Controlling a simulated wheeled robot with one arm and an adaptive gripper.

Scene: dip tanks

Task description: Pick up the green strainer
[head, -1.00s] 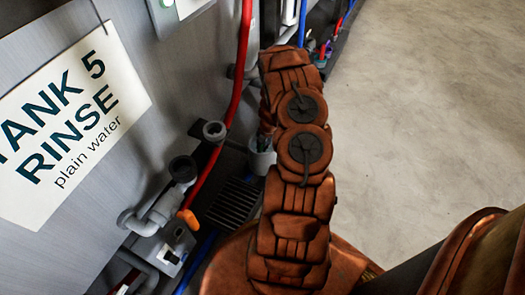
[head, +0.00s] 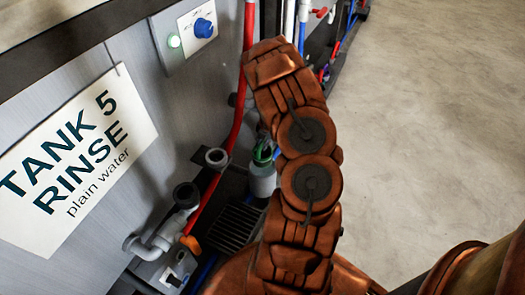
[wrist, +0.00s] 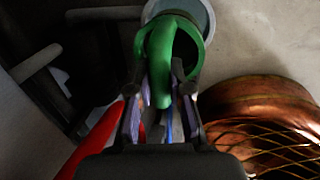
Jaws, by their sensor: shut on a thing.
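The green strainer (wrist: 180,36) shows in the wrist view as a green ring with a curved part running down between the fingers. My gripper (wrist: 162,85) is shut on this green part, with one finger on each side. In the head view a small bit of the green strainer (head: 263,153) shows beside my arm, at the top of a pale grey cylindrical container (head: 262,181). The container's pale rim also shows behind the strainer in the wrist view (wrist: 207,14). My arm hides the gripper in the head view. I cannot tell whether the strainer is clear of the container.
The metal tank wall with the "TANK 5 RINSE" sign (head: 77,160) stands at the left. A red pipe (head: 239,100), grey pipe fittings (head: 160,222) and a dark floor grate (head: 236,226) lie between it and my arm. Open concrete floor (head: 430,110) is at the right.

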